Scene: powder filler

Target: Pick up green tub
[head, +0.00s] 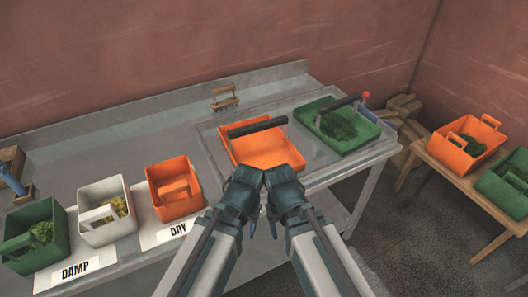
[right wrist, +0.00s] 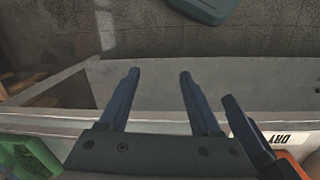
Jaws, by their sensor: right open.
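A green tub (head: 35,238) with green contents stands at the left end of the bench, by the DAMP label. Another green tub (head: 511,184) stands on the low wooden table at the right, partly cut off by the frame. A shallow green tray (head: 362,138) with a dark bar handle and dark green contents sits at the bench's right end. My left gripper (head: 252,229) and right gripper (head: 273,229) are close together at the bench's front edge, far from every green tub. In the right wrist view, the right gripper (right wrist: 158,88) has its fingers apart with nothing between them. The left jaws are mostly hidden.
A white tub (head: 108,225) and an orange tub (head: 176,201) stand beside the left green tub. An orange tray (head: 262,151) with a bar handle lies just beyond my grippers. Another orange tub (head: 462,158) shares the wooden table (head: 435,152). A small rake-like tool (head: 225,101) rests at the back.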

